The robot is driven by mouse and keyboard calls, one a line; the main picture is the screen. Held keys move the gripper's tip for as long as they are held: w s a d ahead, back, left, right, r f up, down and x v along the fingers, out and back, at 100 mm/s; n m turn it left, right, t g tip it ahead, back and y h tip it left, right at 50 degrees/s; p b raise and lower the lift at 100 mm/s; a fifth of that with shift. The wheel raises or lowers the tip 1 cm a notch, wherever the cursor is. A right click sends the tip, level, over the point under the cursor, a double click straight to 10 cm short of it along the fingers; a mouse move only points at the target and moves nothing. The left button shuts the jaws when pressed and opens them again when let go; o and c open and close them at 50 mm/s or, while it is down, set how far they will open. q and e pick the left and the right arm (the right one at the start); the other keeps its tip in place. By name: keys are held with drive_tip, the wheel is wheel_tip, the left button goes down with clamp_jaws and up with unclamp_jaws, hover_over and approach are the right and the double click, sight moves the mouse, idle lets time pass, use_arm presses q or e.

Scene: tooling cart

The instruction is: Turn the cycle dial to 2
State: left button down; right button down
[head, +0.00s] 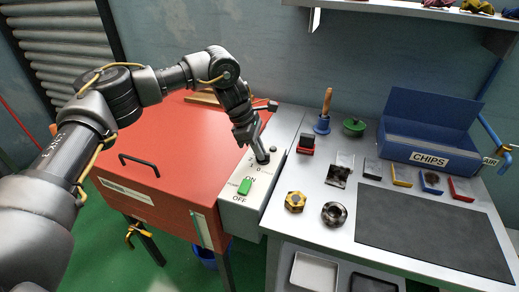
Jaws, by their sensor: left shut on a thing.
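The cycle dial (263,158) is a dark knob on the grey control panel (240,213) at the right side of the red cabinet. My left gripper (261,153) reaches down from above and is shut on the dial. The gripper hides part of the dial and its pointer, so I cannot tell its setting. Small numbers show beside the dial, with a 0 just below it. A green switch (244,187) sits lower on the panel between the words ON and OFF. My right gripper is not in view.
The red cabinet (160,165) with a black handle (139,163) fills the left. A small dark knob (273,149) is close to the gripper. On the cart stand a yellow hex nut (295,201), a dark ring (334,214), a black mat (430,228) and a blue CHIPS bin (425,115).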

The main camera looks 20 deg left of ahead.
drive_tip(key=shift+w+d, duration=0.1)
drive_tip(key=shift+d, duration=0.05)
use_arm(q)
drive_tip(key=c, duration=1.6)
unclamp_jaws()
drive_tip(key=shift+o, duration=0.6)
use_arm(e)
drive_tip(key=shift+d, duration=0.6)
use_arm(q)
drive_tip(key=shift+a+r, duration=0.15)
drive_tip(key=shift+r, duration=0.2)
drive_tip(key=v, duration=1)
drive_tip(key=shift+b, duration=0.4)
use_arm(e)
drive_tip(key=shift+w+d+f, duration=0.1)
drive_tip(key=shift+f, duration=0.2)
use_arm(q)
drive_tip(key=shift+a+r, duration=0.1)
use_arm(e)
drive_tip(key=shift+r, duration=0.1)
